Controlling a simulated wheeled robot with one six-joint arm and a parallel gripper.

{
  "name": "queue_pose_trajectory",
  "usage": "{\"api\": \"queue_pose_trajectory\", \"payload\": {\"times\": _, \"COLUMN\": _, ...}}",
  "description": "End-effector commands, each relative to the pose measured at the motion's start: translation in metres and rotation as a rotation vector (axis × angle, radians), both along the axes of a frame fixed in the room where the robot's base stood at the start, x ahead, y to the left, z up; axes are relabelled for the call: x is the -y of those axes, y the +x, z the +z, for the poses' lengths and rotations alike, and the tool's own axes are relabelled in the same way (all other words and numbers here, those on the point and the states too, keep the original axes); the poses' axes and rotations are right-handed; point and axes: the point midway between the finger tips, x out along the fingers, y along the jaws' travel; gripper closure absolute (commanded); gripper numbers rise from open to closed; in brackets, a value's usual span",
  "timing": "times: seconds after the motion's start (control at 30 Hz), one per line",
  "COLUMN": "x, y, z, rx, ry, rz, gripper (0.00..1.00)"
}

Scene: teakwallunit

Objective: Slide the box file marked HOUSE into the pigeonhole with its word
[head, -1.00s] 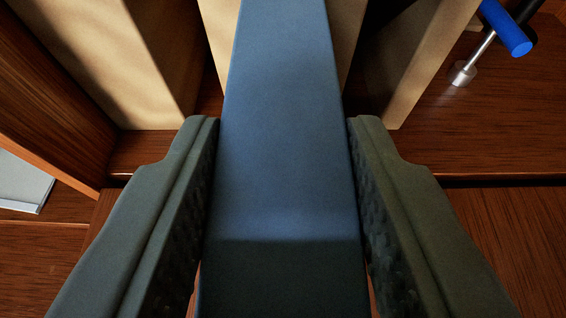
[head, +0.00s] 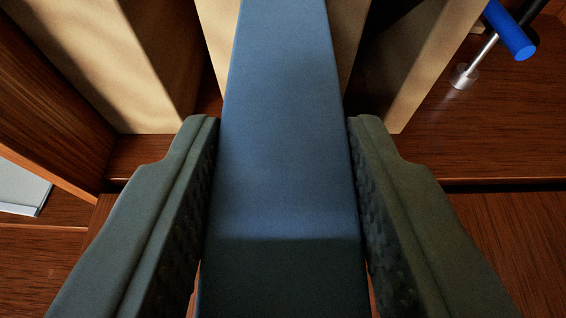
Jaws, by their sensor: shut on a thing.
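A blue box file (head: 285,150) stands between the two dark fingers of my gripper (head: 283,190), which is shut on its sides. No word shows on the faces of the file in view. Its far end reaches between pale wooden dividers (head: 345,45) at the top of the head view. The dividers form upright slots on a dark wooden shelf. The far end of the file runs out of the picture, so how deep it sits cannot be told. No pigeonhole labels are in view.
A pale panel (head: 430,70) stands close on the right, and another (head: 130,70) on the left. A blue-handled metal tool (head: 510,35) is at the upper right. A dark wooden upright (head: 50,110) and a light grey object (head: 20,185) are at the left.

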Motion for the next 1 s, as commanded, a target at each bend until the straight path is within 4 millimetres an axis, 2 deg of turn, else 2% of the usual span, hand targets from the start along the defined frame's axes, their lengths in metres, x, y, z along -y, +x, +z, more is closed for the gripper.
{"api": "queue_pose_trajectory", "payload": {"times": 1.0, "x": 0.0000, "y": 0.0074, "z": 0.0005, "rx": 0.001, "ry": 0.000, "rz": 0.000, "gripper": 1.00}}
